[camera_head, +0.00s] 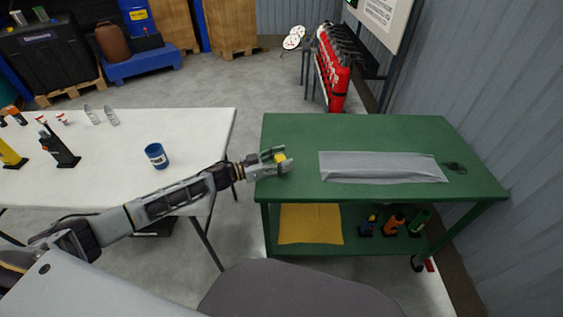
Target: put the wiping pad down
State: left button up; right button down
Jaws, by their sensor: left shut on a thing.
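My left gripper (281,161) is over the left edge of the green table (385,135). It is shut on the wiping pad (279,157), a small yellow piece between its fingers. The fingers cover part of the pad. I cannot tell whether the pad touches the green top. My right gripper is not in view.
A grey cloth-like sheet (380,167) lies on the green table, with a small dark item (455,167) to its right. A blue can (157,156) stands on the white table (195,130).

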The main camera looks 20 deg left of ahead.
pick_arm(q)
jog(key=shift+f, duration=0.3)
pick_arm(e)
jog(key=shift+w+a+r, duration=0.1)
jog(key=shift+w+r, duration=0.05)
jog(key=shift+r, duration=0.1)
pick_arm(q)
jog(key=shift+f, duration=0.15)
jog(key=o, duration=1)
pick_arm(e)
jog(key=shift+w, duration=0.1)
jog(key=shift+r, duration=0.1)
